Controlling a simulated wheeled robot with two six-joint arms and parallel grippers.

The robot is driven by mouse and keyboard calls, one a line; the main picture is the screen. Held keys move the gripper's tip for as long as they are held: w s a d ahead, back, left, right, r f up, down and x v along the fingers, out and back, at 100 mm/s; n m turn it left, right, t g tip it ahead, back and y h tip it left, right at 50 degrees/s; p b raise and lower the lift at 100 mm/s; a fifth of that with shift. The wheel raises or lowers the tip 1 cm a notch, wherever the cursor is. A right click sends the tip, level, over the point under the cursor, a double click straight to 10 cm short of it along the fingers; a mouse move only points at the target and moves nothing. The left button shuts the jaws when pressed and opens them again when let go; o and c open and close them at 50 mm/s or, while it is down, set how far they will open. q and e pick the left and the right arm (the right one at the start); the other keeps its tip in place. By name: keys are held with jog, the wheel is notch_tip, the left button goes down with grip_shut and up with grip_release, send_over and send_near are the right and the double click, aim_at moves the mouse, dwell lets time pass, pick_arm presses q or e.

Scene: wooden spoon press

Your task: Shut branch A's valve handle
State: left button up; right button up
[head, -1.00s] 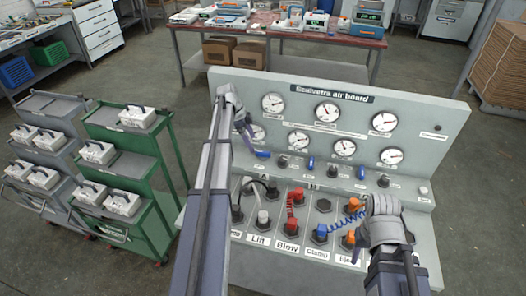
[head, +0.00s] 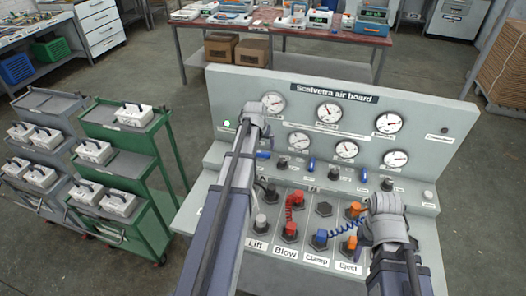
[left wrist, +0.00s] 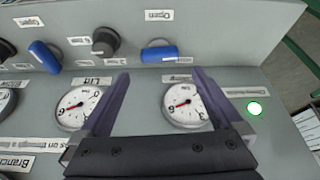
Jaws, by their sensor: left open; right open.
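A row of blue lever handles runs along the ledge below the gauges. In the head view the leftmost blue handle (head: 264,155) lies sideways; the middle one (head: 311,163) and right one (head: 363,174) stand up. I cannot read which is branch A's. My left gripper (head: 262,134) is open and empty above the leftmost handle. In the left wrist view the fingertips (left wrist: 160,75) stand apart, with a blue handle (left wrist: 160,53) just beyond and between them, under an "Open" label. A second blue handle (left wrist: 44,56) is tilted farther left. My right gripper (head: 385,200) is open at the board's right front.
The air board (head: 440,125) has several gauges and a lit green lamp (head: 226,124). A black knob (left wrist: 105,41) sits between the two blue handles. A green cart (head: 160,175) stands left.

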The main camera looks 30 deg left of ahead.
aim_at(262, 153)
pick_arm(q)
jog(key=b+x, duration=0.7)
jog(key=x, duration=0.1)
pick_arm(e)
notch_tip(262, 153, down, 7)
jog(key=shift+f, duration=0.15)
pick_arm(q)
jog(key=shift+r, duration=0.1)
jog(key=c, duration=1.1)
jog(key=shift+m+h, duration=0.3)
jog(key=shift+m, duration=0.3)
jog(key=shift+c, duration=0.2)
